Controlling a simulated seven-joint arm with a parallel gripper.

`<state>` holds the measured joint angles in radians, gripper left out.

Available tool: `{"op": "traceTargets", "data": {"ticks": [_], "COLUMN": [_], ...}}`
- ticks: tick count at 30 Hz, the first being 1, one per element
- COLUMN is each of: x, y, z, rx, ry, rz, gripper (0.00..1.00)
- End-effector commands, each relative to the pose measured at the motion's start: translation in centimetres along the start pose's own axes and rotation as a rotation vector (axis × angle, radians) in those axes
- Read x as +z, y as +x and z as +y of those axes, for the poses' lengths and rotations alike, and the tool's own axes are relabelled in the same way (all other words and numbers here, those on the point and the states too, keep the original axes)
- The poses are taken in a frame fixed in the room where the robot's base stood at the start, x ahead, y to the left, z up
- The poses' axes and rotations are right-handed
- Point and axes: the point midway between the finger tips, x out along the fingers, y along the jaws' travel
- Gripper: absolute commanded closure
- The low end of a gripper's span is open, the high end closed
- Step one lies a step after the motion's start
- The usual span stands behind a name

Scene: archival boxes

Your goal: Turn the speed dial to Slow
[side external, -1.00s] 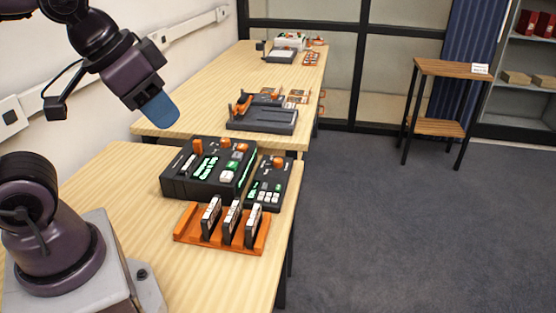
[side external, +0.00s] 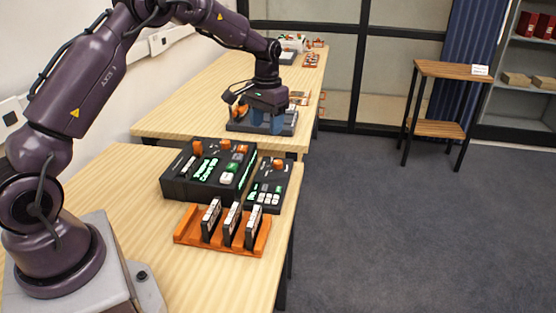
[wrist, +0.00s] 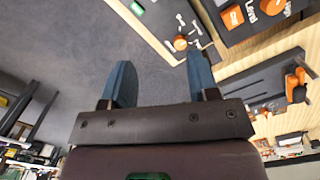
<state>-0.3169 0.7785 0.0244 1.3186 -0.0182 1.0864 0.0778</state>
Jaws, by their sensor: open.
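A small black control panel (side external: 264,187) on the near table carries an orange round dial (side external: 278,164) at its far end and several light keys. This dial also shows in the wrist view (wrist: 180,43), ahead of the fingertips. A larger black console (side external: 180,188) stands left of the panel, with orange knobs, buttons and a green-lit display. I cannot read which dial is marked for speed, nor its setting. My gripper (side external: 266,122) is open and empty, its blue fingers pointing down beyond the panel and apart from it. Both fingers (wrist: 160,72) show spread in the wrist view.
An orange rack (side external: 188,237) with three upright black-and-white cassettes stands in front of the console. A dark device (side external: 240,126) sits on the far table behind my gripper. A gap separates the tables. Open carpet lies to the right, with a small wooden stand (side external: 450,68) beyond.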

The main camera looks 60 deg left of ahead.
Motion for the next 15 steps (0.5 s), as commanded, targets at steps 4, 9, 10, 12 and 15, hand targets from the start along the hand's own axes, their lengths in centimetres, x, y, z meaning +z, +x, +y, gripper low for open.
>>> {"op": "traceTargets", "data": {"ticks": [4,9,10,12,15], "x": [-4.0,-6.9,-7.3,-8.0,-7.8], "y": [4.8,5.0,4.5,3.2,3.3], "z": [-2.3,-3.0,-3.0,-3.0,-3.0], "rx": [0.002,-0.001,-0.002,-0.005,-0.002], "ry": [-0.008,0.015,0.019,0.029,0.044], "rz": [-0.024,0.016,0.028,0.053,0.04], "gripper": [0.45,0.45,0.45,0.45,0.45]}}
